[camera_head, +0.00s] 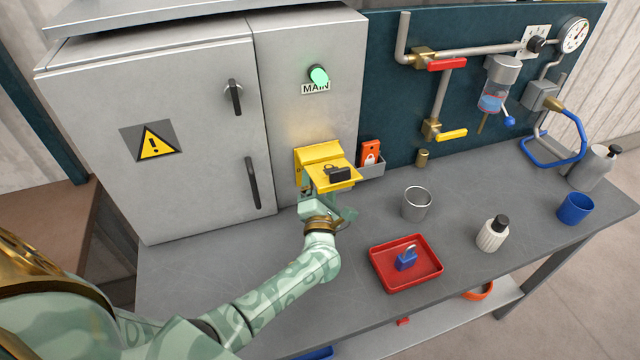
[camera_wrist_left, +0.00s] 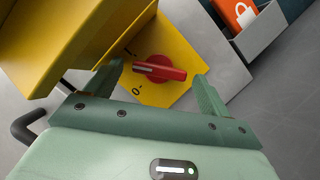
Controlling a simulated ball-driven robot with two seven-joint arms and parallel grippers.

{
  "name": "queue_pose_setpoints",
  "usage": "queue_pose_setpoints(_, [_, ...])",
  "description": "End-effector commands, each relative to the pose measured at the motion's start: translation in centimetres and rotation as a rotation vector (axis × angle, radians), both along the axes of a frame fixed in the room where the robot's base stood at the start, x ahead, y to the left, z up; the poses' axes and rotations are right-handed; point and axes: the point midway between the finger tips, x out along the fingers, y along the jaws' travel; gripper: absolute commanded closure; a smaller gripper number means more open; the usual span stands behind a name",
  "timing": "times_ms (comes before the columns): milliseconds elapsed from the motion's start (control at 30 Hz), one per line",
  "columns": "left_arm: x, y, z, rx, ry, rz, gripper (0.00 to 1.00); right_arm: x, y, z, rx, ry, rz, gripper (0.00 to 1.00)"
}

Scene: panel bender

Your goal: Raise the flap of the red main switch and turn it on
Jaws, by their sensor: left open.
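The yellow flap (camera_head: 338,177) of the main switch is raised and juts out from the cabinet, with a black handle on it; its yellow underside (camera_wrist_left: 60,45) fills the upper left in the left wrist view. The red switch knob (camera_wrist_left: 162,69) sits on a yellow plate (camera_wrist_left: 182,42) marked I and O. Its white pointer line lies toward the left, between the marks. My left gripper (camera_wrist_left: 157,74) is open, a fingertip on either side of the knob; contact is unclear. In the head view my left gripper (camera_head: 312,188) is below the flap, partly hidden. My right gripper is not in view.
A green lamp (camera_head: 318,75) above the MAIN label is lit. A grey holder (camera_head: 371,168) with a red lock tag (camera_head: 370,152) stands right of the switch. On the bench are a metal cup (camera_head: 416,204), a red tray (camera_head: 382,270) with a blue padlock (camera_head: 405,260), and a white bottle (camera_head: 491,236).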

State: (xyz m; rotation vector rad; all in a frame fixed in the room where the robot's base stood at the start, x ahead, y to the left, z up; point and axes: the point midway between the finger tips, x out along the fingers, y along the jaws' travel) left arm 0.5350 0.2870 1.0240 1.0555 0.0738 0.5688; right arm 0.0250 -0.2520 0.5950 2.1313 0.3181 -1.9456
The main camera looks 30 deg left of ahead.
Motion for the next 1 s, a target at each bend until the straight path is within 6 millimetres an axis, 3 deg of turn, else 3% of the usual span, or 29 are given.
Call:
queue_pose_setpoints(167, [-1.3, -0.7, -0.4, -0.002, 0.001, -0.001, 0.18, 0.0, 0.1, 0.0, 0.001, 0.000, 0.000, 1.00])
queue_pose_setpoints(700, [-12.3, -6.9, -3.2, -0.001, 0.002, 0.000, 0.18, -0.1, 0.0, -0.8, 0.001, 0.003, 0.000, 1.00])
queue_pose_setpoints(1000, [-14.0, -7.8, -3.5, -0.001, 0.001, 0.000, 0.18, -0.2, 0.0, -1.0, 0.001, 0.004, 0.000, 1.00])
